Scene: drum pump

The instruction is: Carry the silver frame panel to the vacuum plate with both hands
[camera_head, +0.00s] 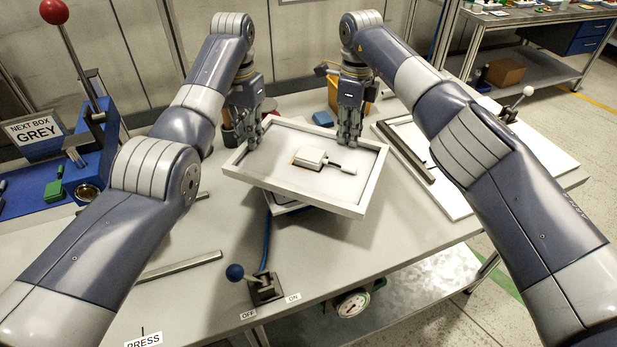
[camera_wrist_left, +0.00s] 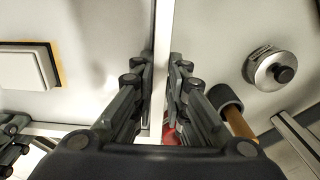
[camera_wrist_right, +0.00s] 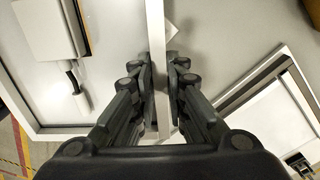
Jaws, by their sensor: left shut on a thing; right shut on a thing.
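The silver frame panel (camera_head: 290,194) is a shallow framed tray in the middle of the table, with a white box (camera_head: 309,158) and a short dark cable with a white end on it. My left gripper (camera_head: 252,143) is shut on its far rim near the left corner; the rim also shows between the fingers in the left wrist view (camera_wrist_left: 163,60). My right gripper (camera_head: 348,143) is shut on the same far rim further right, also seen in the right wrist view (camera_wrist_right: 156,45). A plate, apparently the vacuum plate (camera_head: 287,208), shows slightly under the panel's near side. Most of it is hidden; I cannot tell whether they touch.
A blue-knobbed lever (camera_head: 235,272) marked OFF and ON stands at the front edge, above a gauge (camera_head: 352,304). A metal bar (camera_head: 180,266) lies front left. A white framed board (camera_head: 455,188) lies to the right. A blue block (camera_head: 322,118) sits behind the panel.

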